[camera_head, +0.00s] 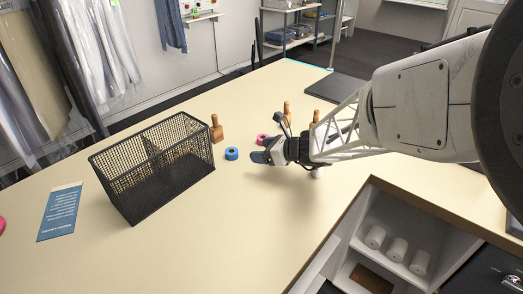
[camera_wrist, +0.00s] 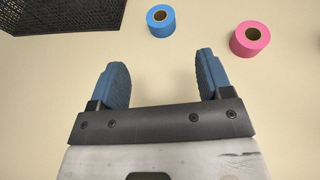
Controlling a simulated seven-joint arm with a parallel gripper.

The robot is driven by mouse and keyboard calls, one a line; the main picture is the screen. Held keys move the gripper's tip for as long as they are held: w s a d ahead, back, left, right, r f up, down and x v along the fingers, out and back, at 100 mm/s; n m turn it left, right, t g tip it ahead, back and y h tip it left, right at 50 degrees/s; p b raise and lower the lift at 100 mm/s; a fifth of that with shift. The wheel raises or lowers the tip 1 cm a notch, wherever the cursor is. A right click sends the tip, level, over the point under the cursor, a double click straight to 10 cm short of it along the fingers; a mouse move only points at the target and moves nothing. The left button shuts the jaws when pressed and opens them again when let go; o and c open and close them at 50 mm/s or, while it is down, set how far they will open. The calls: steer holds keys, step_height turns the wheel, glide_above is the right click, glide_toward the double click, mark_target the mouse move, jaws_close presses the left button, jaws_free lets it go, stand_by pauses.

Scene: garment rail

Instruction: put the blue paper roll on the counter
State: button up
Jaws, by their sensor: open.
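The blue paper roll (camera_head: 232,154) stands on the counter (camera_head: 270,215), just right of the black mesh basket. In the wrist view the blue roll (camera_wrist: 160,21) lies ahead of my gripper's fingertips, near the top middle, with its brown core hole facing up. My gripper (camera_head: 258,157) hangs above the counter to the right of the blue roll and apart from it. In the wrist view my gripper (camera_wrist: 162,72) has its two blue fingers spread wide with nothing between them.
A pink roll (camera_wrist: 250,39) stands right of the blue one; it is partly hidden in the head view (camera_head: 262,138). The black mesh basket (camera_head: 128,187) is on the left. Wooden-handled items (camera_head: 216,130) stand behind. A blue sheet (camera_head: 60,212) lies far left. The front counter is clear.

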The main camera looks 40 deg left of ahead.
stand_by(0.8)
steer(key=d+r+n+t+h, duration=0.1)
steer(key=d+r+n+h, duration=0.35)
steer(key=d, duration=1.25)
steer(key=d+r+n+t+h, duration=0.1)
steer(key=d+r+n, duration=0.55)
steer(key=d, duration=1.05)
steer(key=s+d+r+n+t+h, duration=0.1)
steer(key=s+d, duration=0.4)
steer(key=d, duration=0.5)
steer(key=s+d+r+n+t+h, duration=0.1)
steer(key=s+d+h, duration=0.3)
steer(key=d, duration=0.6)
steer(key=s+d+r+n+t+h, duration=0.1)
steer(key=s+d+n+h, duration=0.1)
steer(key=s+d, duration=0.6)
steer(key=shift+d+n+h, duration=0.3)
steer(key=shift+d+h, duration=0.15)
steer(key=shift+d, duration=0.6)
steer(key=shift+o, duration=0.5)
